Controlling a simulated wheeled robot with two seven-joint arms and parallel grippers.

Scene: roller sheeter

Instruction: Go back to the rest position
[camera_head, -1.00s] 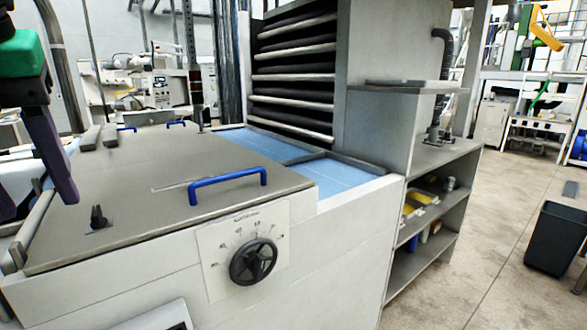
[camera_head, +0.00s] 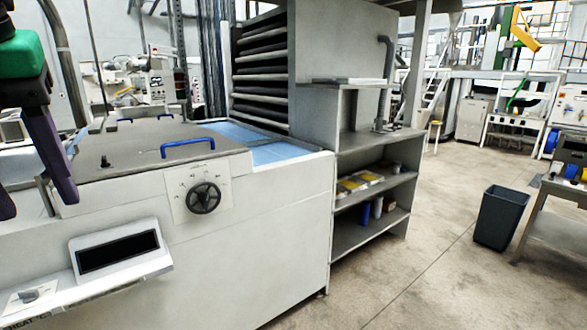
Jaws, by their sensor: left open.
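My left gripper (camera_head: 37,200) shows at the left edge, with a green block above and dark purple fingers pointing down. Its fingers are apart and nothing shows between them. It stands in front of the left end of the roller sheeter (camera_head: 270,240), a pale grey machine. On the sheeter are a grey lid with a blue handle (camera_head: 188,148), a black dial knob (camera_head: 203,198), a blue bed (camera_head: 280,152) and a white box with a dark screen (camera_head: 118,252). My right gripper is not in view.
Grey shelves (camera_head: 372,190) with small containers adjoin the sheeter's right side. A dark bin (camera_head: 500,217) stands on the floor at the right, beside a grey table (camera_head: 560,210). The concrete floor (camera_head: 430,240) between shelves and bin is clear.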

